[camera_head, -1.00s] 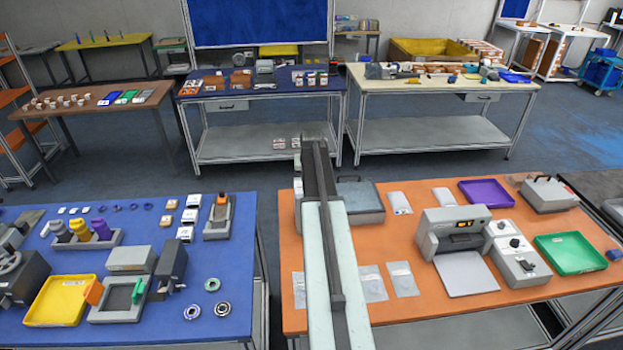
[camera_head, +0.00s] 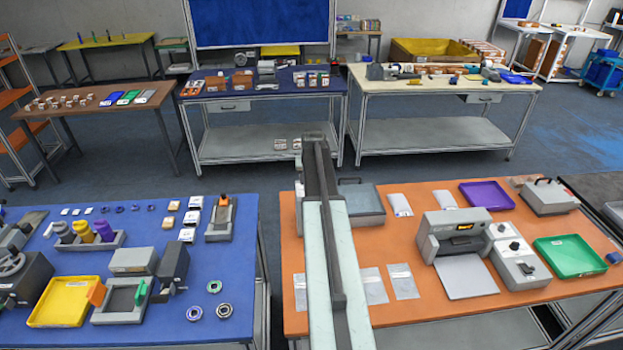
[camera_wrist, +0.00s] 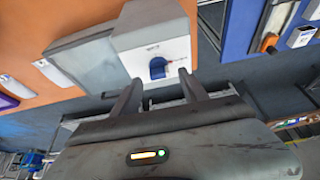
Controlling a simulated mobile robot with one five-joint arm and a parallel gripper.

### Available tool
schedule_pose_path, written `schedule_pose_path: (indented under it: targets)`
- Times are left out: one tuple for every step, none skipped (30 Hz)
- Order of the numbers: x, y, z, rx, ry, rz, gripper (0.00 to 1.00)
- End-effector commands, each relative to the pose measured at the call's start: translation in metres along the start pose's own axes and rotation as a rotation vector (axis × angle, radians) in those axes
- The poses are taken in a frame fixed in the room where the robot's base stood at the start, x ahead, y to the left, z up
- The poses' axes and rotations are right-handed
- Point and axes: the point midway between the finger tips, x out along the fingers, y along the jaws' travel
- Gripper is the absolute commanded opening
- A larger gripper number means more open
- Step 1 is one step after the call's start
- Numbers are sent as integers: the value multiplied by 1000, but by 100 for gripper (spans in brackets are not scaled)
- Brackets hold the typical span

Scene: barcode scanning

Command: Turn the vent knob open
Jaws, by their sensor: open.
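In the wrist view, the blue vent knob (camera_wrist: 158,68) sits on the face of a pale grey box (camera_wrist: 150,25) with a small dark label above the knob. My gripper (camera_wrist: 160,82) is open. Its two dark fingers point toward the box, one on each side of the knob in the picture, and nothing is held between them. Whether either finger touches the knob cannot be told. In the head view, my arm covers part of the orange table (camera_head: 440,235); the knob and my fingertips are not visible there.
A grey lidded case (camera_head: 362,203) is right of my arm on the orange table; a grey body (camera_wrist: 88,60) adjoins the knob box in the wrist view. Clear pouches (camera_head: 403,281) and a grey machine (camera_head: 452,235) are farther right. A floor gap separates the blue table (camera_head: 200,265).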

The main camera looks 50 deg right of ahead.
Motion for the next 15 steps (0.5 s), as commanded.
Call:
schedule_pose_path:
  targets:
    - [-18,0,-2,0,0,0,51]
    - [-24,0,-2,0,0,0,51]
    - [-32,0,-2,0,0,0,51]
    - [-38,0,-2,0,1,0,51]
    - [-44,0,-2,0,1,0,51]
    - [-52,0,-2,0,1,0,51]
    - [-56,0,-2,0,1,0,51]
    - [-60,0,-2,0,1,0,51]
    - [-63,0,-2,0,1,0,51]
    - [-64,0,-1,0,1,0,51]
    - [-64,0,-1,0,1,0,51]
    - [-64,0,0,0,1,0,51]
    - [-63,0,0,0,1,0,51]
    - [-62,0,0,0,1,0,51]
    - [-62,0,0,0,1,0,51]
